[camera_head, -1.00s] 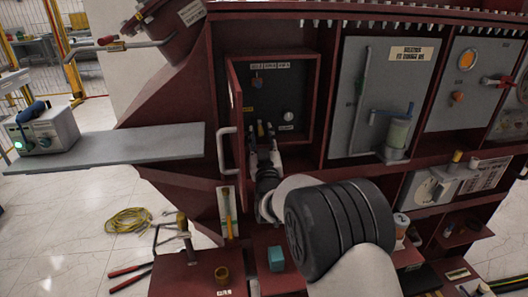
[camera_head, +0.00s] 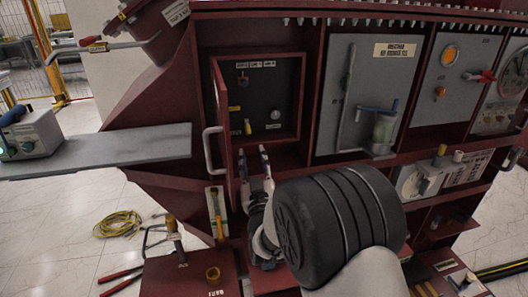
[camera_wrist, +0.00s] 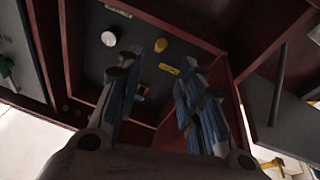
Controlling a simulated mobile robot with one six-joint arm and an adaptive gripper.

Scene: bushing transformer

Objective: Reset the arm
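My gripper (camera_head: 254,158) is in front of the open compartment (camera_head: 262,92) of the dark red cabinet, just below its opening. Its two fingers stand apart with nothing between them. In the wrist view my gripper (camera_wrist: 160,85) is also open and empty, with the compartment's dark panel beyond the fingertips. The compartment door (camera_head: 222,130) is swung open to the left of the gripper, with a pale handle (camera_head: 213,150). I cannot tell whether a finger touches the door.
A grey shelf (camera_head: 110,146) juts out at left, bearing a grey device (camera_head: 33,135). Lower red ledges (camera_head: 190,272) hold small items. A yellow cable coil (camera_head: 118,224) lies on the open floor.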

